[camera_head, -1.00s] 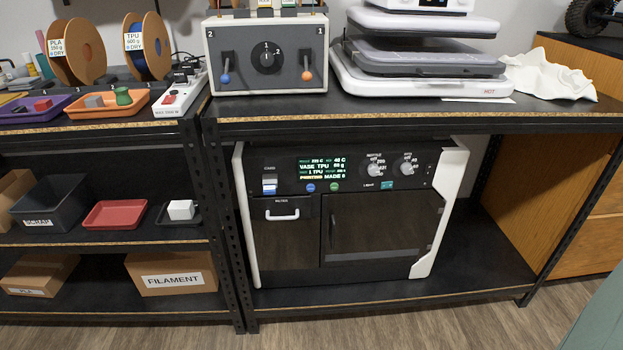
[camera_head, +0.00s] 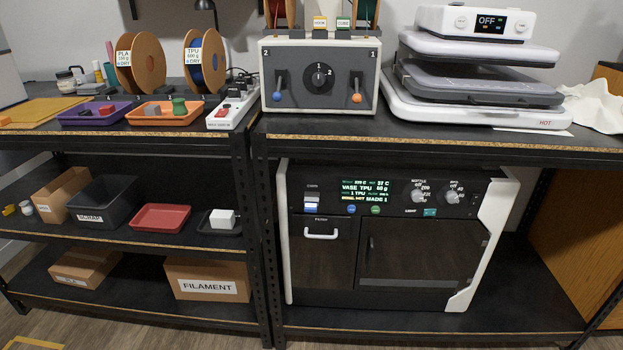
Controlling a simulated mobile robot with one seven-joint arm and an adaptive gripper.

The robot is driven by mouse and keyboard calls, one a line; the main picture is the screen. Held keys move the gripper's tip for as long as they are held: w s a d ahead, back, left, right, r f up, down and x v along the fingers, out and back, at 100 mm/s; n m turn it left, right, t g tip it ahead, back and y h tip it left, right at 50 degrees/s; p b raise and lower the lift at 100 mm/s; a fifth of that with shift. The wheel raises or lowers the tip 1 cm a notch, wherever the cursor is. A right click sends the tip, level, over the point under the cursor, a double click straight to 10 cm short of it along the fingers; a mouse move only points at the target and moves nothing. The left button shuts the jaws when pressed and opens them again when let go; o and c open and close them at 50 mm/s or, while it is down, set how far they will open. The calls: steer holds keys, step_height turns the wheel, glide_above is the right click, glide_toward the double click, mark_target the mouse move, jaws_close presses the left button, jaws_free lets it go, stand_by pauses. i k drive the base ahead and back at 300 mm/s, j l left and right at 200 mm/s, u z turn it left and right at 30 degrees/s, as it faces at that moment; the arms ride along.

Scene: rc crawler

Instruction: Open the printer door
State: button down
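The printer (camera_head: 315,284) stands on the lower shelf of the right-hand bench, a dark box with white side panels. Its wide dark door (camera_head: 420,252) is shut, with a thin vertical dark handle (camera_head: 371,243) near the door's left edge. Left of it is a smaller filter panel with a white handle (camera_head: 321,235). Above are a lit green-and-yellow display (camera_head: 378,191), two knobs, and blue and green buttons. The small text is hard to read. My gripper is not in view.
The benchtop above the printer overhangs it and carries a grey control box (camera_head: 319,76) and a heat press (camera_head: 474,116). A black metal post (camera_head: 266,220) stands close left of the printer. Shelf space right of the printer is clear.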

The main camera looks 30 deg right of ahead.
mark_target(422, 253)
steer(key=z, duration=1.45)
steer(key=i+l+z, duration=0.15)
steer(key=i, duration=0.2)
